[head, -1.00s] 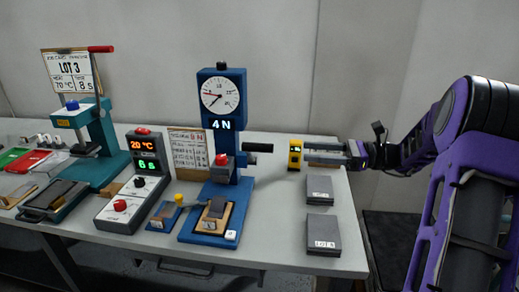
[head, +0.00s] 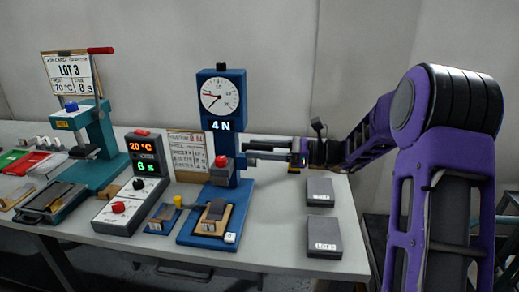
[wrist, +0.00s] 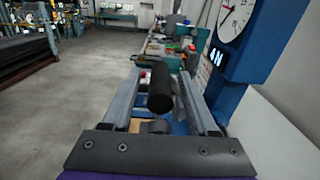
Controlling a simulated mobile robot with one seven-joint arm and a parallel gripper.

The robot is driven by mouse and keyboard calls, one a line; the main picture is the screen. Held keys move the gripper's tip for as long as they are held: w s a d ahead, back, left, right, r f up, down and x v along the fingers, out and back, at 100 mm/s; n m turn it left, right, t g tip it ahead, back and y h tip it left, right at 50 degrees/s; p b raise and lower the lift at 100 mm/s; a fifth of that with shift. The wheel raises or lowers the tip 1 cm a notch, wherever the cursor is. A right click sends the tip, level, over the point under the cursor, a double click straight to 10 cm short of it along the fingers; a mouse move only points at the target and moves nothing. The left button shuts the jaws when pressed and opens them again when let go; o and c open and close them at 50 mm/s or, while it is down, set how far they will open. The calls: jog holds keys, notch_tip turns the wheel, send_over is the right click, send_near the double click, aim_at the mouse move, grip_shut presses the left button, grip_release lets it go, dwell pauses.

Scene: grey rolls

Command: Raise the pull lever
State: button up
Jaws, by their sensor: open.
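The pull tester (head: 222,110) is a blue column with a round dial and a "4 N" readout. Its pull lever, with a black handle (wrist: 160,92), sticks out from the column's right side. In the wrist view the handle lies between the two fingers of my gripper (wrist: 162,80), with visible gaps on both sides. In the head view my gripper (head: 247,152) reaches in from the right at the lever's height, close to the column, and its fingers partly hide the handle. My gripper is open and not closed on the handle.
Two grey blocks (head: 320,190) lie on the table's right side. A heat unit with a red display (head: 142,146) and a teal press (head: 102,135) stand left. A paper card (head: 188,150) stands behind.

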grip_shut()
dwell(1.4)
